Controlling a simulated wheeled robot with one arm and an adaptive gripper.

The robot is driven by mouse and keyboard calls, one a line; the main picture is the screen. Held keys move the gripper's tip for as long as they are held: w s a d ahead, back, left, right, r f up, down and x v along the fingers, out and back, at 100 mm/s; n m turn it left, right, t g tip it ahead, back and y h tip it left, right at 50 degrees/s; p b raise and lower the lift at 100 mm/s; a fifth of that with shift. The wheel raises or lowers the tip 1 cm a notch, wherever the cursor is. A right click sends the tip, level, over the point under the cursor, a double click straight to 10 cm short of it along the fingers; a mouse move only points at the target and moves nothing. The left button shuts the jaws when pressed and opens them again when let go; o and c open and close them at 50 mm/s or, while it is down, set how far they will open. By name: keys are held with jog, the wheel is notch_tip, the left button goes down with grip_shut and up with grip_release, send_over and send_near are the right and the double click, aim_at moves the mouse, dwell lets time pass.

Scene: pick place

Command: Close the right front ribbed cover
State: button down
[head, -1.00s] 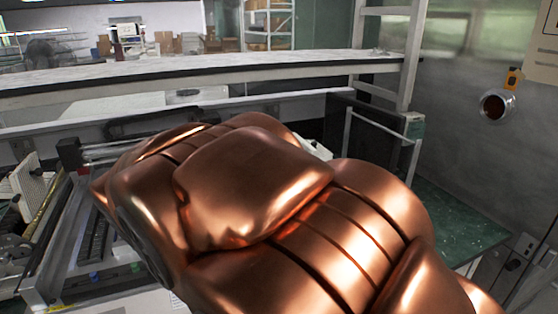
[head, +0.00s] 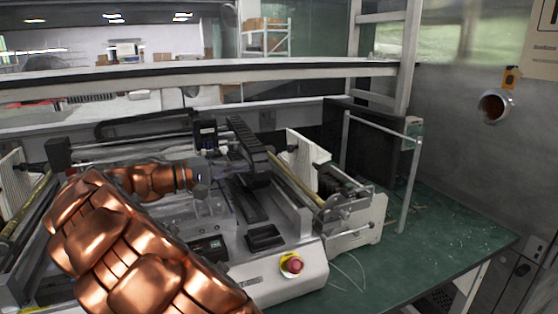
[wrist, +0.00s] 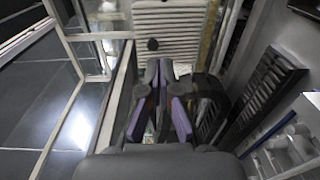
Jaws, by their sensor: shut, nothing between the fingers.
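A white ribbed cover (head: 306,160) stands tilted up on the right side of the bench machine in the head view. A white ribbed panel (wrist: 168,32) with a dark round knob shows ahead in the wrist view; I cannot tell if it is the same cover. My gripper (wrist: 159,68) is shut and empty, its purple-edged fingers close together, with the panel beyond the tips. No contact with the panel is clear. In the head view my wrist is over the middle of the machine, and the fingertips are hard to make out.
The machine has a red stop button (head: 291,265) at its front and a black cable chain (head: 247,150). Another white ribbed panel (head: 14,185) stands at the far left. A metal frame (head: 410,180) rises at right. Green bench top (head: 440,235) is clear at right.

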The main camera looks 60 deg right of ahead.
jog(key=w+d+h, duration=0.1)
jog(key=w, duration=0.2)
jog(key=p, duration=0.1)
send_near(288, 149)
jog(key=x, duration=0.7)
jog(key=shift+s, duration=0.15)
jog(key=shift+d, duration=0.1)
